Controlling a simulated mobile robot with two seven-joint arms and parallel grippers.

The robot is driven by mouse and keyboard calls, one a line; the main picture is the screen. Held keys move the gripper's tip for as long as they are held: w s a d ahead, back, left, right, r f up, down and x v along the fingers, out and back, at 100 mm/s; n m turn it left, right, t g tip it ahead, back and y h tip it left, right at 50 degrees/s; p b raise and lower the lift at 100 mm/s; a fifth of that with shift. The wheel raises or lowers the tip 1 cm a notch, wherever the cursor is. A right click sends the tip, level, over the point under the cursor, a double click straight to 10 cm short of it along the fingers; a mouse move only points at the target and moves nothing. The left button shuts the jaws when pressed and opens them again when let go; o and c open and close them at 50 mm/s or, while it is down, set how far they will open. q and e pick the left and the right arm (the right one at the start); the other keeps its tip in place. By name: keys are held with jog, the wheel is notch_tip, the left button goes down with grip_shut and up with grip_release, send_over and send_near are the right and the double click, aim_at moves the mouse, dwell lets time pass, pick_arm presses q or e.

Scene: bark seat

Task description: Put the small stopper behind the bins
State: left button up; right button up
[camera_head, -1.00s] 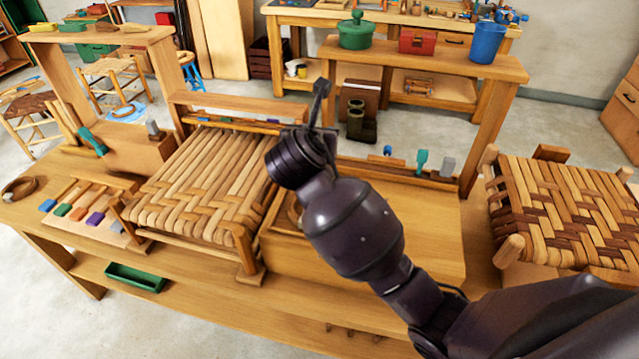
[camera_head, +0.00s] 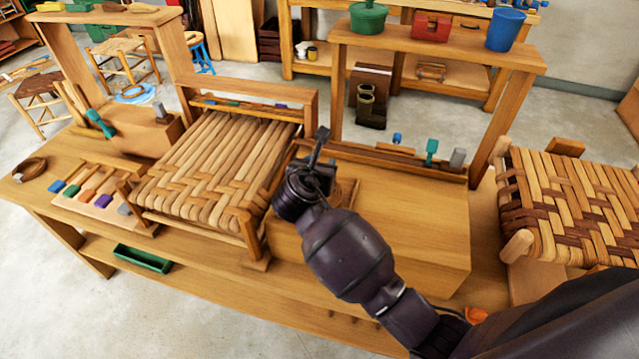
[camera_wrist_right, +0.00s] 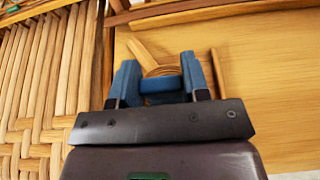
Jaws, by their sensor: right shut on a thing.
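My right gripper (camera_head: 318,150) hangs over the wooden box top, just right of the pale woven seat. In the right wrist view its blue fingers (camera_wrist_right: 160,78) are closed in on a short blue piece (camera_wrist_right: 160,85) between them; I cannot tell for sure that this is the small stopper. The head view hides the held piece behind the wrist. A green lidded pot (camera_head: 368,17), a red box (camera_head: 431,26) and a blue bucket (camera_head: 505,30) stand on the raised shelf; which things are the bins is unclear. My left gripper is not in view.
The woven seat (camera_head: 215,165) is close on the gripper's left. A coil (camera_wrist_right: 158,55) lies on the box top (camera_head: 410,220) below. A rack (camera_head: 400,158) with blue, teal and grey pieces stands behind. A brown woven seat (camera_head: 570,200) is at right. The box top's right part is clear.

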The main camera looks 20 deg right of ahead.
jog(key=shift+f+b, duration=0.35)
jog(key=shift+f, duration=2.45)
jog(key=shift+f, duration=0.35)
